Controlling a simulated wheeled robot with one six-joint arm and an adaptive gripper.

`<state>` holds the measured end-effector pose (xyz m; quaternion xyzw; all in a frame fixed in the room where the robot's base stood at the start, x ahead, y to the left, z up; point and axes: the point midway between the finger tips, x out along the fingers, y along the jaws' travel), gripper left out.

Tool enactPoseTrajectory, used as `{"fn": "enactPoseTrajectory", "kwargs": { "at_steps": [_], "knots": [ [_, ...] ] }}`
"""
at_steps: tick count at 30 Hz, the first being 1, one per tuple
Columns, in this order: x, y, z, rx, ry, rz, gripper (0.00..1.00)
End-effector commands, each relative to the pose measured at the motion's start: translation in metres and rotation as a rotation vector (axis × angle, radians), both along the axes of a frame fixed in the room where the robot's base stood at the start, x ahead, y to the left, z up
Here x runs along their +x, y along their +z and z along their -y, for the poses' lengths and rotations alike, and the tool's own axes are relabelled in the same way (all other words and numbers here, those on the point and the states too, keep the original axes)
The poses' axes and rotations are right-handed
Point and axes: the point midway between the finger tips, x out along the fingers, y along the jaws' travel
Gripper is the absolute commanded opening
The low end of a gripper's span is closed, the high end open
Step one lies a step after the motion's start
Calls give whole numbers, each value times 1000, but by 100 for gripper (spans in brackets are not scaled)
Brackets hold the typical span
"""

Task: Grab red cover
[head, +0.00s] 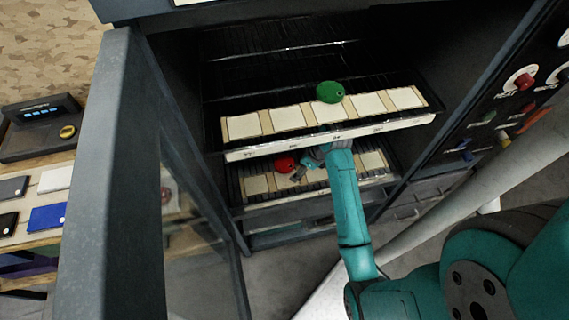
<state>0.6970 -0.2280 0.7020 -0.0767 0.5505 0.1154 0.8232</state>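A red round cover (286,164) sits on the lower shelf (258,199) inside the open dark cabinet, towards the left of that shelf. My teal arm reaches into the cabinet below the upper shelf. My gripper (299,172) is at the lower shelf, just right of the red cover and very close to it. I cannot tell whether it touches the cover. The fingers are small, dark and partly hidden, so their opening does not show clearly.
A green round cover (330,92) sits on the upper shelf (330,138), above my gripper. The cabinet door (105,180) stands open at left. A control panel (500,105) is at right. A side table with a black device (40,127) and several coloured cards is at far left.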

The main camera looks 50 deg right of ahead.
Motion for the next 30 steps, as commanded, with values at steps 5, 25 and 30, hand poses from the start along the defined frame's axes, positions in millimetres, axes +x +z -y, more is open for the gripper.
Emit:
{"fn": "enactPoseTrajectory", "kwargs": {
  "at_steps": [5, 25, 30],
  "knots": [
    [16, 0, -4, -1, 4, 1, 100],
    [51, -11, -15, 0, 1, 0, 88],
    [51, -11, -15, 0, 1, 0, 45]
  ]
}}
